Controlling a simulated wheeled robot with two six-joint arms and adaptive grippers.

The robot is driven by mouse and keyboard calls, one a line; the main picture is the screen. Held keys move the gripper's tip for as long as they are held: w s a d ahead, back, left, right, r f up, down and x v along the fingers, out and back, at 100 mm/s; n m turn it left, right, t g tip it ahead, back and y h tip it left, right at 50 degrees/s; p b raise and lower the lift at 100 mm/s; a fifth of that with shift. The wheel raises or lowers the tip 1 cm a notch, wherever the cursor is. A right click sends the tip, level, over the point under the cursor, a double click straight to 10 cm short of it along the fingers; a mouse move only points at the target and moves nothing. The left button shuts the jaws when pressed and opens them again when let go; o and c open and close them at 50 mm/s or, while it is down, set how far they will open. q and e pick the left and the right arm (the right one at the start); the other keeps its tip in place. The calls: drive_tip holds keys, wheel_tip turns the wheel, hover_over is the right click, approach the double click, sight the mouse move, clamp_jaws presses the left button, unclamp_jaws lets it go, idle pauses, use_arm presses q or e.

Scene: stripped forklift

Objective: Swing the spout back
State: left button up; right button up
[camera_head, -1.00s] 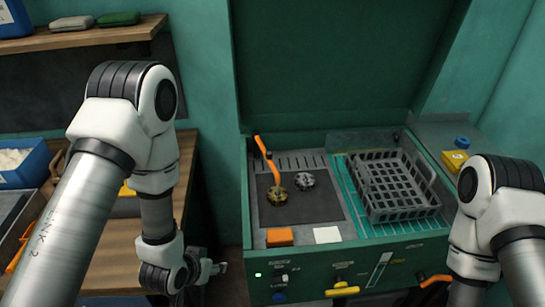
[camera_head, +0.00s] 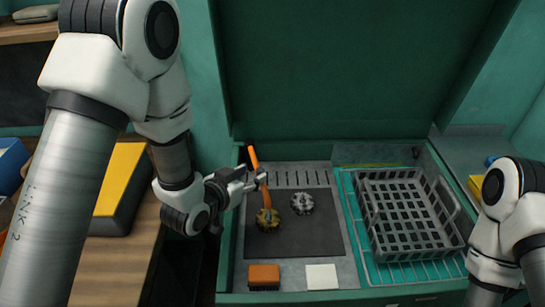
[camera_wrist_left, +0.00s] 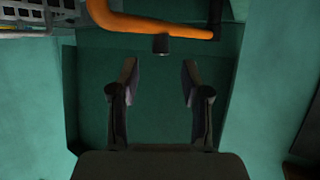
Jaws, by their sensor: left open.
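The orange spout (camera_head: 266,197) rises from the back left corner of the green washing bay and runs forward, its lower end over a brass-coloured round part (camera_head: 268,221). My left gripper (camera_head: 253,178) is beside the spout, on its left, with its fingers pointing towards it. In the left wrist view the spout (camera_wrist_left: 150,25) crosses the top, with a dark nozzle (camera_wrist_left: 161,44) hanging from it. The left fingers (camera_wrist_left: 158,70) are open and empty, just short of the nozzle. Of my right side only arm links show; the right gripper is out of view.
A grey round part (camera_head: 302,203) lies on the dark mat (camera_head: 300,240). A grey basket (camera_head: 405,215) stands in the right half. The raised green lid (camera_head: 330,70) stands behind.

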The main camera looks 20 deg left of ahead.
sight(260, 170)
use_arm(q)
drive_tip(key=shift+p+x, duration=0.6)
drive_tip(key=shift+x, duration=0.5)
drive_tip(key=x, duration=0.4)
drive_tip(key=shift+s+a+r, duration=0.1)
drive_tip(key=shift+s, duration=0.25)
drive_tip(key=c, duration=0.5)
clamp_jaws()
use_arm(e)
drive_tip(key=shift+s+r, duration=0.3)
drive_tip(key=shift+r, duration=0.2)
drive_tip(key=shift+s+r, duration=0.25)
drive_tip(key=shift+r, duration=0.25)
